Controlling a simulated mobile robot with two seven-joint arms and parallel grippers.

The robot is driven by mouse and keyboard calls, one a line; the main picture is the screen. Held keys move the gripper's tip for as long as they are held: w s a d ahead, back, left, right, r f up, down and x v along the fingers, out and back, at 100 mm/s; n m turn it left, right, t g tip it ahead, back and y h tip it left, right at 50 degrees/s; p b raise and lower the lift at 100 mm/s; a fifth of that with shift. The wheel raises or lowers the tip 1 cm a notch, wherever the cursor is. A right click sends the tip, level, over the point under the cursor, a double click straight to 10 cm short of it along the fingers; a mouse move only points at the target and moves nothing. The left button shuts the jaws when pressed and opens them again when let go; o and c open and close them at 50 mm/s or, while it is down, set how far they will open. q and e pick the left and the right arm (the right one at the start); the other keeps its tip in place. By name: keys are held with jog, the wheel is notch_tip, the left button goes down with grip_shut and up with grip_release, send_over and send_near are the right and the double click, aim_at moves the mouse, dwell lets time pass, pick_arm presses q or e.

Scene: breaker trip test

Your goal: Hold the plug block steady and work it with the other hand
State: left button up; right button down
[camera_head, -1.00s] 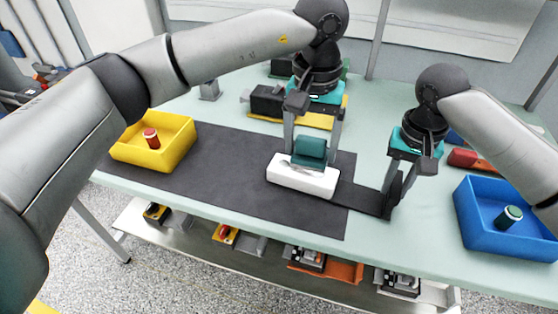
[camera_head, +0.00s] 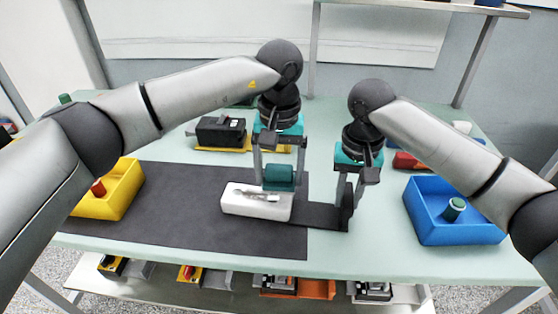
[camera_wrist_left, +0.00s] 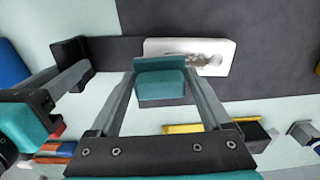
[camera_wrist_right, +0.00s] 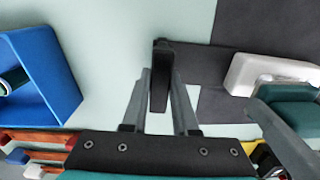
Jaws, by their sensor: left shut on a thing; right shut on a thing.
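The plug block is a white block (camera_head: 245,203) with a silver metal part on top, standing at the right part of the dark mat. A teal piece (camera_head: 280,176) is at its far right side. My left gripper (camera_head: 279,170) is shut on the teal piece; the left wrist view shows it (camera_wrist_left: 160,86) between the fingers. A flat dark bar (camera_head: 318,214) runs right from the block to an upright black plate (camera_head: 347,207). My right gripper (camera_head: 350,190) is shut on this plate, seen between its fingers in the right wrist view (camera_wrist_right: 160,80). Whether teal piece and block touch is unclear.
A yellow bin (camera_head: 122,192) with a red-topped part stands left. A blue bin (camera_head: 460,232) with a green-topped part stands right. A black device (camera_head: 218,131) on a yellow base lies behind. The dark mat (camera_head: 165,215) is bare left of the block.

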aim_at(280, 185)
pick_arm(q)
notch_tip(280, 185, down, 4)
jog(key=shift+r, duration=0.2)
jog(key=shift+a+f, duration=0.1)
jog(key=shift+a, duration=0.25)
jog(key=shift+c, duration=0.7)
jog(key=shift+a+f, duration=0.1)
jog(key=shift+a, duration=0.3)
jog(key=shift+w+a, duration=0.2)
jog(key=shift+a, duration=2.1)
jog(key=shift+w+a, duration=0.2)
jog(key=shift+a, duration=2.05)
jog(key=shift+s+d, duration=0.2)
jog(key=shift+d, duration=2.35)
jog(key=shift+s+d, duration=0.2)
jog(key=shift+d, duration=2.65)
jog(key=shift+a+r, duration=0.1)
jog(key=shift+r, duration=4)
pick_arm(e)
jog(key=c, duration=0.6)
grip_release()
